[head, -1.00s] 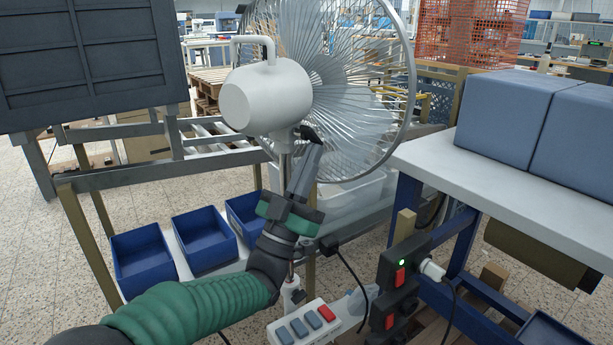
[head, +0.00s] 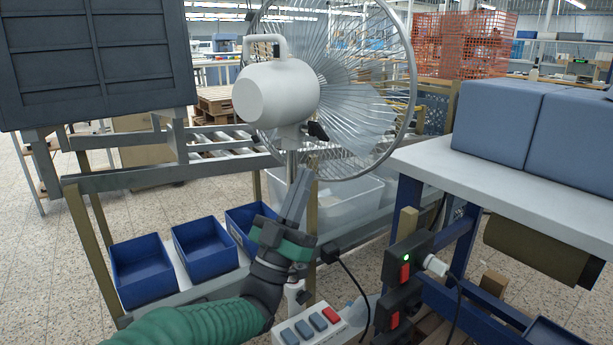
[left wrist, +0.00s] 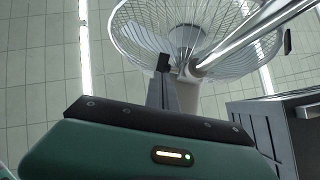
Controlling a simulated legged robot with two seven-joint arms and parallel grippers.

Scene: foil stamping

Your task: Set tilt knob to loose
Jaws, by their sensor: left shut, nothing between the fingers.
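The fan has a white motor housing (head: 275,93) with a handle on top and a wire cage (head: 365,100), on a thin metal pole (head: 291,165). The black tilt knob (head: 317,131) sticks out beside the neck under the housing. It also shows in the left wrist view (left wrist: 163,62), just beyond the fingers. My left gripper (head: 303,175) is shut and empty, pointing up, with its tips below the knob and a visible gap between them in the head view. I cannot tell whether the knob is set loose or tight. My right gripper is not in view.
A power strip (head: 318,325) with several switches lies below my left gripper. Blue bins (head: 143,270) stand on the left. A white-topped table (head: 520,190) with blue boxes (head: 497,115) stands on the right. A dark slatted panel (head: 100,60) fills the upper left.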

